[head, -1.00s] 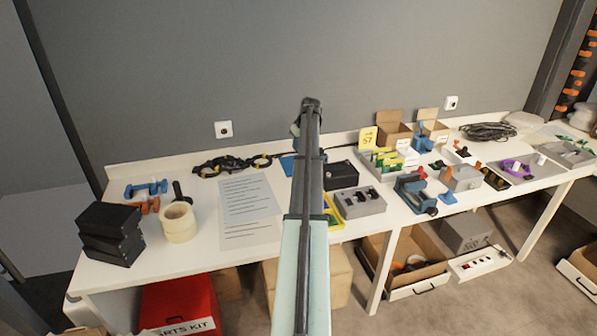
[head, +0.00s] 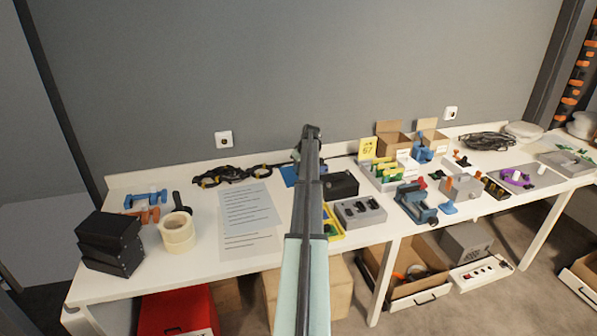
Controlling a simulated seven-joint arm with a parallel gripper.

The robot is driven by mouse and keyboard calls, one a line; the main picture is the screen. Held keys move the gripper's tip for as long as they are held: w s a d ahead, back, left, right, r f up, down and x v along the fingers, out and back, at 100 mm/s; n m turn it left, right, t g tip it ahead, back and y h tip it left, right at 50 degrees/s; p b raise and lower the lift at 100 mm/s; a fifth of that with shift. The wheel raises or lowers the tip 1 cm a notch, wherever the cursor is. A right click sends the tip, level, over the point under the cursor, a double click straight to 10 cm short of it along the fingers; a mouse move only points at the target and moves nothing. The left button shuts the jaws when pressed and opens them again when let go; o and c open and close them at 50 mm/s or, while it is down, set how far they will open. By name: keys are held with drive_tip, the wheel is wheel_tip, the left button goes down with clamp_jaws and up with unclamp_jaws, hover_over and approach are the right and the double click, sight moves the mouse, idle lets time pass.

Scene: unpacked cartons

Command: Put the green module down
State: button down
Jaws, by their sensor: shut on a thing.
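My arm reaches up the middle of the head view, and its far bend stands over the back of the white table. My gripper is hidden behind my own arm, so its jaws and anything in them do not show. I cannot make out a separate green module in a grip. Small green pieces (head: 385,167) stand in a grey divided tray (head: 389,187) right of centre. A yellow-rimmed tray (head: 337,237), partly behind my arm, has something green in it. A blue flat thing (head: 288,176) shows just left of my arm.
A black box (head: 341,186) and a grey block with dark slots (head: 360,211) stand right of my arm. A blue vise (head: 415,204) is farther right. Bare table (head: 206,263) shows front left.

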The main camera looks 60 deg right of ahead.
drive_tip(key=shift+f, duration=0.9)
drive_tip(key=shift+f, duration=0.3)
drive_tip(key=c, duration=1.1)
unclamp_jaws()
drive_tip(key=shift+r, duration=0.25)
drive_tip(key=v, duration=1.2)
drive_tip(key=shift+a, duration=0.1)
